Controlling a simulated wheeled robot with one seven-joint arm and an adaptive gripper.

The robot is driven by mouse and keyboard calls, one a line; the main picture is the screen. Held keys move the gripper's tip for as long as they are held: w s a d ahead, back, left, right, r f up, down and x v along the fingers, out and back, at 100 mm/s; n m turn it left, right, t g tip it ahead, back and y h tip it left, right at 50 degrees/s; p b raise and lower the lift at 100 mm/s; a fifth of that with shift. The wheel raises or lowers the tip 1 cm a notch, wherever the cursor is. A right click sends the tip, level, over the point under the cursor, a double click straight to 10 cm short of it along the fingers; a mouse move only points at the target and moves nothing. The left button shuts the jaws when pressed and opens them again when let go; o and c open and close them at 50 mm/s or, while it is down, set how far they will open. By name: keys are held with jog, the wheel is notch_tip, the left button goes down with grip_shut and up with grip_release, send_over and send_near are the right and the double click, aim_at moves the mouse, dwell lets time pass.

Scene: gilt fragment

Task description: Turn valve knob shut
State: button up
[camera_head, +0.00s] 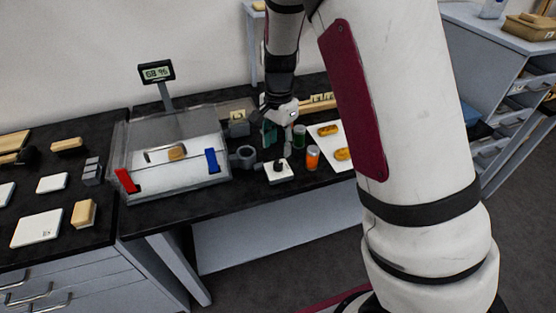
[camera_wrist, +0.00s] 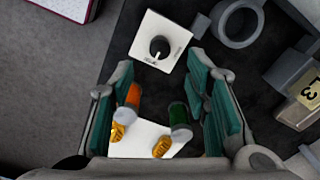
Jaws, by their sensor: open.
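The valve knob (camera_wrist: 160,46) is a round black knob with a pale pointer mark, on a white square plate (camera_wrist: 143,35). In the wrist view its mark points down the picture, slightly left. In the head view the knob (camera_head: 278,166) stands on the black bench near its front edge. My gripper (camera_wrist: 162,78) is open, with teal pads on both sides, and nothing is clasped between them. The knob lies beyond the fingertips, about midway between them, not touching.
A grey ring holder (camera_head: 244,157) stands left, beside a clear box (camera_head: 135,145) with a display (camera_head: 157,72).

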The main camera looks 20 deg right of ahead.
aim_at(278, 162)
notch_tip(278, 162, down, 7)
jog(key=shift+f, duration=0.1)
jog(key=shift+c, duration=0.3)
grip_shut()
